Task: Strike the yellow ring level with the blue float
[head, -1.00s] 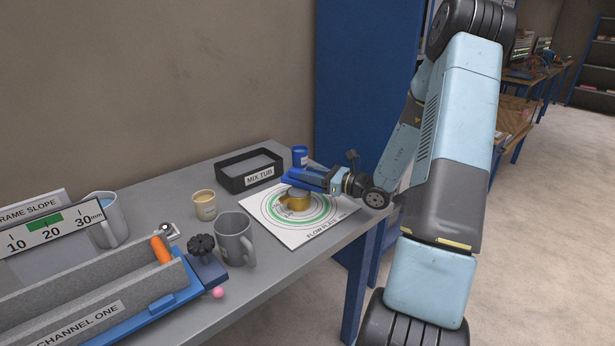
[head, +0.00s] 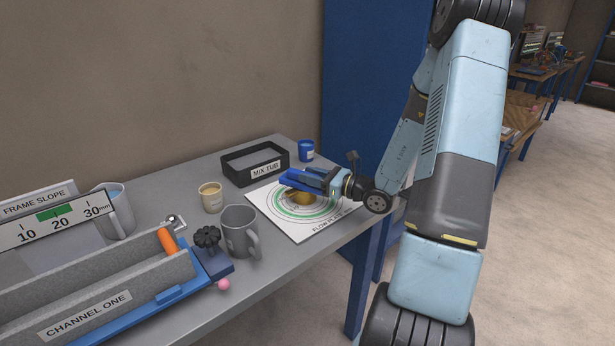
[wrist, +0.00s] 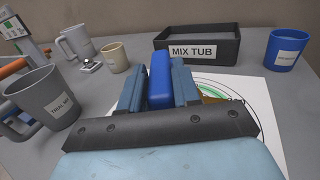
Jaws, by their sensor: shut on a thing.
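My gripper (head: 318,180) is shut on the blue float (head: 299,178), a flat bar. In the wrist view the float (wrist: 160,82) stands between the two blue-grey fingers. In the head view it is over or just in front of the yellow ring (head: 303,198) and hides part of it. The ring sits near the middle of the white flow plate (head: 268,216), which has green circles. In the wrist view only a brownish-yellow bit (wrist: 209,97) shows beside the right finger. I cannot tell whether the float touches the ring's rim.
The black mix tub (head: 236,172) and a blue cup (head: 306,151) stand behind the plate. A cream cup (head: 210,197), a grey mug (head: 236,232) and the channel one trough (head: 110,300) are to the left. The table's front edge is close to the plate.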

